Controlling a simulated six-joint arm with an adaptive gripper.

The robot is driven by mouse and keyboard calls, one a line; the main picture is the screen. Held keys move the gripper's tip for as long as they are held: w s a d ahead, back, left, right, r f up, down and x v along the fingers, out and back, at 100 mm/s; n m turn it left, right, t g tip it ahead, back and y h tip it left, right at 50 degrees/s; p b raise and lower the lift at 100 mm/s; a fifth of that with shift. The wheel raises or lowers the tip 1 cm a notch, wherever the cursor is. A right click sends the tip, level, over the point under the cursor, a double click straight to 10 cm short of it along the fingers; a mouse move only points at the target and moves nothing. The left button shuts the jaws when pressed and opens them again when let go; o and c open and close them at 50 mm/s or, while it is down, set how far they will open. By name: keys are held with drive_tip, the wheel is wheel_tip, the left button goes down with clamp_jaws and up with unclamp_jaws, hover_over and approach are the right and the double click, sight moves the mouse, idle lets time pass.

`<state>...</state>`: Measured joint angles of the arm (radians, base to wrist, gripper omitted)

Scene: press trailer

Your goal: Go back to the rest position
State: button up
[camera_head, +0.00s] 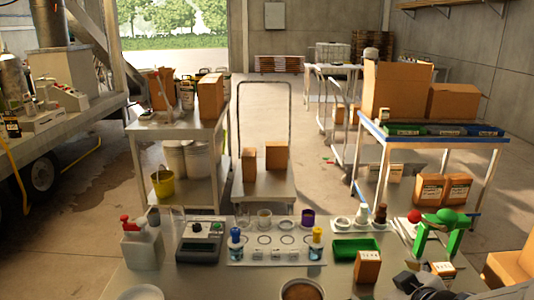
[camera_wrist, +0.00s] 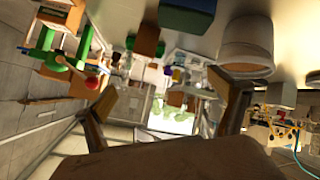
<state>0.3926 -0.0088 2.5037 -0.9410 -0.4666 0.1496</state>
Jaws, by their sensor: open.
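My gripper (camera_wrist: 172,95) shows in the wrist view with its two fingers spread apart and nothing between them. The wrist picture looks upside down across the bench. In the head view, a grey part of my arm shows at the bottom right edge, over the bench's near right corner; the fingers cannot be made out there. A green stand (camera_head: 440,222) with a red ball (camera_head: 414,216) is behind that part. The stand also shows at the upper left of the wrist view (camera_wrist: 48,45), apart from the fingers.
On the bench (camera_head: 205,283) stand a white bottle with a red top (camera_head: 141,247), a grey meter (camera_head: 200,241), a white rack (camera_head: 277,258), a green tray (camera_head: 358,248), a small brown box (camera_head: 367,268) and a bowl (camera_head: 302,290). Carts with boxes stand behind.

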drive_tip(key=s+d+r+m+g+h, duration=0.1)
drive_tip(key=s+r+m+g+h, duration=0.1)
drive_tip(key=s+r+m+h, duration=0.5)
drive_tip(key=s+a+g+y, duration=0.1)
drive_tip(key=s+a+y, duration=0.2)
drive_tip(key=s+a, duration=0.2)
drive_tip(key=s+a+f+g+y, duration=0.1)
drive_tip(key=s+a, duration=0.4)
drive_tip(key=s, duration=0.7)
drive_tip(key=shift+s+f+n+g+y, duration=0.2)
drive_tip(key=shift+s+n+g+y, duration=0.15)
drive_tip(key=shift+g+y, duration=0.65)
idle(4.6)
